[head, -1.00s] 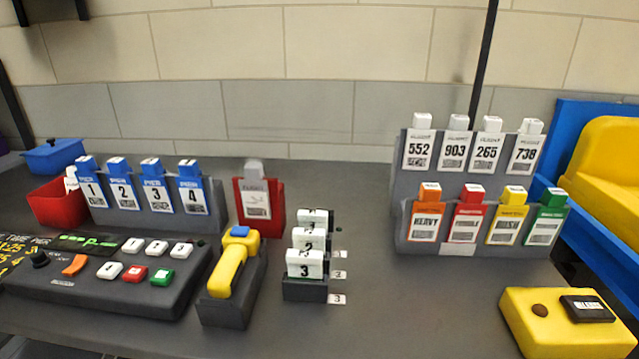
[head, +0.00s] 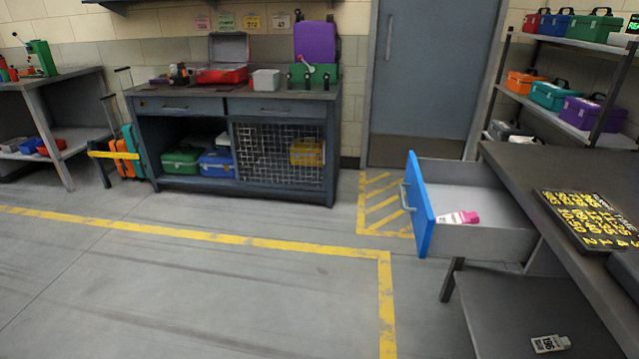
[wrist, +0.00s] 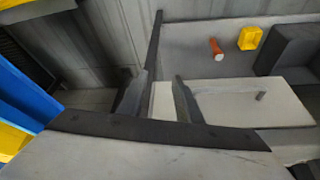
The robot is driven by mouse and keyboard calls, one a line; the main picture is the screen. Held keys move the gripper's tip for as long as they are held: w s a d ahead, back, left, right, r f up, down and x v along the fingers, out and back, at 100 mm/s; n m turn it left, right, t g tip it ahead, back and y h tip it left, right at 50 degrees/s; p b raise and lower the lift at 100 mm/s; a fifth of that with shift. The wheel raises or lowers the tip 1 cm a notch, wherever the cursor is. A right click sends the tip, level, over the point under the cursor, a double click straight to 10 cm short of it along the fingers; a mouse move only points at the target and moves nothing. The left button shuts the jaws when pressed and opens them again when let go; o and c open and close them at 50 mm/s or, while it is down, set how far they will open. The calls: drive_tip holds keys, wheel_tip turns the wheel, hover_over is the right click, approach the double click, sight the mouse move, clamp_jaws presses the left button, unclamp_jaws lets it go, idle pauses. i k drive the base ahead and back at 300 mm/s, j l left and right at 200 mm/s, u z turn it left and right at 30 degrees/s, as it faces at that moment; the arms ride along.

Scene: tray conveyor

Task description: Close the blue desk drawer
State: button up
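The blue desk drawer (head: 421,207) shows in the head view, pulled well out from the dark desk (head: 570,185) at the right. Its blue front has a grey handle (head: 405,196) facing left. Inside lies a small white and pink item (head: 458,218). My gripper (wrist: 158,100) shows only in the wrist view, its two dark fingers apart with nothing seen between them. The blue drawer front cannot be made out in the wrist view, so the gripper's distance from it cannot be told.
A tagged item (head: 550,343) is on the lower shelf. Open floor with yellow lines (head: 386,300) lies left of the drawer. A workbench (head: 235,110) stands behind. The wrist view shows a pale panel with a grey bar (wrist: 225,91).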

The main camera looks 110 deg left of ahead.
sight(434, 188)
drive_tip(key=l+u, duration=0.1)
drive_tip(key=u, duration=1.75)
drive_tip(key=i+u, duration=0.2)
drive_tip(key=u, duration=1)
